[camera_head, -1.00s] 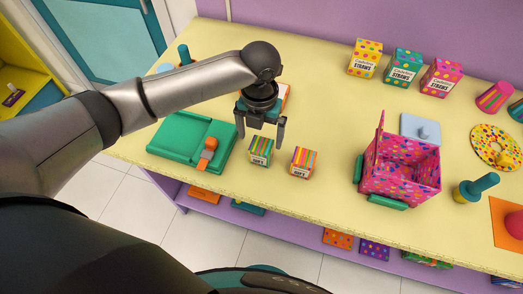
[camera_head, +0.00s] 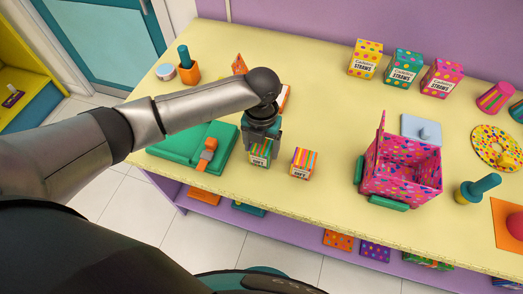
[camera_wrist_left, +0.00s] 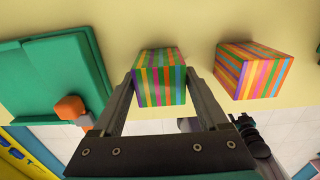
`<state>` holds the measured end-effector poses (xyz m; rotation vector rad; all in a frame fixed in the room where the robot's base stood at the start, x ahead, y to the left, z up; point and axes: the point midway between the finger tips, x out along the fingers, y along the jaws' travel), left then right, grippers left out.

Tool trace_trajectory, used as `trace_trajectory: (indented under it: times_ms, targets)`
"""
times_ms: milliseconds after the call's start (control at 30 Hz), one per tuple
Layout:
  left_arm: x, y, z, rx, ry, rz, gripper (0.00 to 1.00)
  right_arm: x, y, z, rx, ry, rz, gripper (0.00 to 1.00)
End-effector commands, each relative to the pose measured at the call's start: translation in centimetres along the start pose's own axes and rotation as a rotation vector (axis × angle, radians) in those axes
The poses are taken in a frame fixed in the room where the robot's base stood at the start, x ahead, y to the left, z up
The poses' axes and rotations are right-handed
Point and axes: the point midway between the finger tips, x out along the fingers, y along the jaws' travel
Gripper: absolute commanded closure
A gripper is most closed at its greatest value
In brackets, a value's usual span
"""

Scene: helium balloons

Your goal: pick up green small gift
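The green small gift (camera_head: 260,159), a striped box with a white label and green edges, stands on the yellow table near its front edge. It also shows in the left wrist view (camera_wrist_left: 159,84), between the two fingers. My left gripper (camera_head: 262,147) points down over the gift with one finger on each side of it. It looks open, with the fingers very close to the box sides; firm contact is not visible. A similar orange striped gift (camera_head: 304,163) stands just to the right, also in the left wrist view (camera_wrist_left: 252,71). My right gripper is not in view.
A green tray-like case (camera_head: 179,150) with an orange-ended item lies close to the left. A pink dotted open box (camera_head: 400,180) stands to the right. Straw boxes (camera_head: 404,68) stand at the back. The table between the orange gift and the pink box is clear.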

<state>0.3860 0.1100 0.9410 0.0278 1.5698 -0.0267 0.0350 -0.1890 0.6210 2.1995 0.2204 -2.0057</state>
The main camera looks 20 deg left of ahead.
Motion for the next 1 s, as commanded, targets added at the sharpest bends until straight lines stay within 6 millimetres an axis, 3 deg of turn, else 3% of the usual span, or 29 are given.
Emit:
trace_trajectory:
  times_ms: [67,633,1000]
  targets:
    - [-0.02,0.01,0.01,0.000,0.000,0.000,0.34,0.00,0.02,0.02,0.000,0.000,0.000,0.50]
    - [-0.04,0.03,0.03,-0.001,0.000,0.000,0.98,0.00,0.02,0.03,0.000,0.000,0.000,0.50]
    - [-0.39,0.01,0.09,0.000,-0.002,0.000,1.00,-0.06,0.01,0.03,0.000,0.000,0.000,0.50]
